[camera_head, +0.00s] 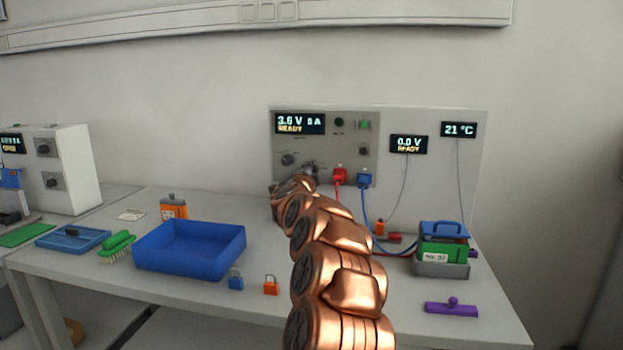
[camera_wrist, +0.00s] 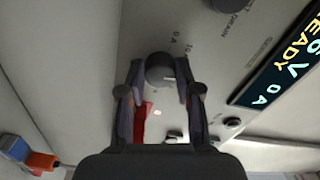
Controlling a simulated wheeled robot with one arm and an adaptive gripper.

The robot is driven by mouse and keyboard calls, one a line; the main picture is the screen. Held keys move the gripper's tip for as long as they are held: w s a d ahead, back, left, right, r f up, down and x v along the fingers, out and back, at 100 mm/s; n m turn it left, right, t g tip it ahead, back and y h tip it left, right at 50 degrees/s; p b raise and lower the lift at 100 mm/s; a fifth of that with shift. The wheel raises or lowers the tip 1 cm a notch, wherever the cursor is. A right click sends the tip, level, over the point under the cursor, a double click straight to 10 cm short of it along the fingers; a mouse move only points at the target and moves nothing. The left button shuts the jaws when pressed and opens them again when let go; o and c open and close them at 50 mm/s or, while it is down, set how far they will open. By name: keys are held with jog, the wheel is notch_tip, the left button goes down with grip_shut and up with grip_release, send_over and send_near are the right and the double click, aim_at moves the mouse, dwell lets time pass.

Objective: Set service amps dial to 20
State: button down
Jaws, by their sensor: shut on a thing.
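My gripper (camera_wrist: 160,85) has its fingers on both sides of a dark round dial (camera_wrist: 160,66) on the grey cycler panel and is shut on it. A pale pointer mark shows on the dial, and printed marks reading 10 and 0 A are beside it; the exact setting is hard to read. In the head view my arm reaches up to the panel (camera_head: 353,130), and my gripper (camera_head: 300,182) hides most of the held dial. The display (camera_head: 300,123) reads 3.6 V, 0 A, READY.
A second dial (camera_head: 288,160) sits left of the held one. Red (camera_head: 339,175) and blue (camera_head: 364,180) plugs with cables are close on the right. A blue tray (camera_head: 190,262), padlocks and a battery holder (camera_head: 442,269) stand on the bench.

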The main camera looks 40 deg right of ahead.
jog(key=shift+a+m+b, duration=0.1)
jog(key=shift+m+b, duration=0.2)
jog(key=shift+m, duration=0.4)
jog(key=c, duration=0.8)
grip_release()
jog(key=shift+v, duration=5.9)
jog(key=shift+w+r, duration=0.1)
